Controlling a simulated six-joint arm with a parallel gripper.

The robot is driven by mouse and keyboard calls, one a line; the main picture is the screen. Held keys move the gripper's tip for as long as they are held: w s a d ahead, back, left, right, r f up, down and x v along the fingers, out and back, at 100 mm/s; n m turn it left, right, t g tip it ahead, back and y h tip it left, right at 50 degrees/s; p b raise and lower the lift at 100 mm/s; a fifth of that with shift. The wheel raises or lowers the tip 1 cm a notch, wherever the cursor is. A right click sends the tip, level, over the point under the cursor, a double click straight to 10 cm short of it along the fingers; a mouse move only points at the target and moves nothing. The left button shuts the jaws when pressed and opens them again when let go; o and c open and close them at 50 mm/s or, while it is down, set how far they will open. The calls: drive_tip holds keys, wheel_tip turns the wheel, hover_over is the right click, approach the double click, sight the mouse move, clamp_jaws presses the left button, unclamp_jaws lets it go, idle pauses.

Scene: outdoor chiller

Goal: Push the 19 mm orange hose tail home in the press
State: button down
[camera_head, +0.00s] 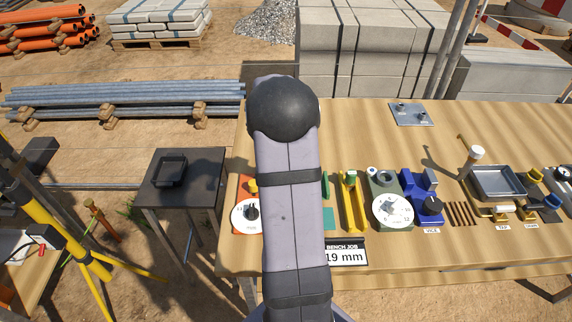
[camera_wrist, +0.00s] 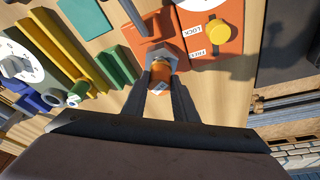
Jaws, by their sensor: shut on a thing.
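In the wrist view my gripper (camera_wrist: 162,78) is shut on the hose tail (camera_wrist: 160,68), a small piece with an orange band. The hose tail is at the near end of the orange press (camera_wrist: 222,47). A grey block-like part (camera_wrist: 167,51) shows right behind it. I cannot tell how deep the hose tail sits. The press has a yellow knob (camera_wrist: 218,30) beside the words LOCK and FREE. In the head view my arm hides the gripper, the hose tail and most of the press; an orange edge (camera_head: 236,200) and a white dial show.
A sign (camera_head: 345,254) reads "BENCH JOB 19 mm". Right of my arm stand a yellow channel (camera_head: 354,203), a grey gauge with a white dial (camera_head: 391,209) and a blue vice (camera_head: 427,205). A metal tray (camera_head: 497,184) is further right.

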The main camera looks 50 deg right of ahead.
drive_tip(key=shift+f, duration=0.3)
drive_tip(key=shift+f+b, duration=0.35)
drive_tip(key=shift+b, duration=0.15)
drive_tip(key=shift+f, duration=0.1)
drive_tip(key=c, duration=0.9)
unclamp_jaws()
drive_tip(key=shift+r, duration=0.2)
drive_tip(key=p+v, duration=0.4)
drive_tip(key=v, duration=0.2)
drive_tip(key=shift+a+r, duration=0.15)
drive_tip(key=shift+r, duration=0.25)
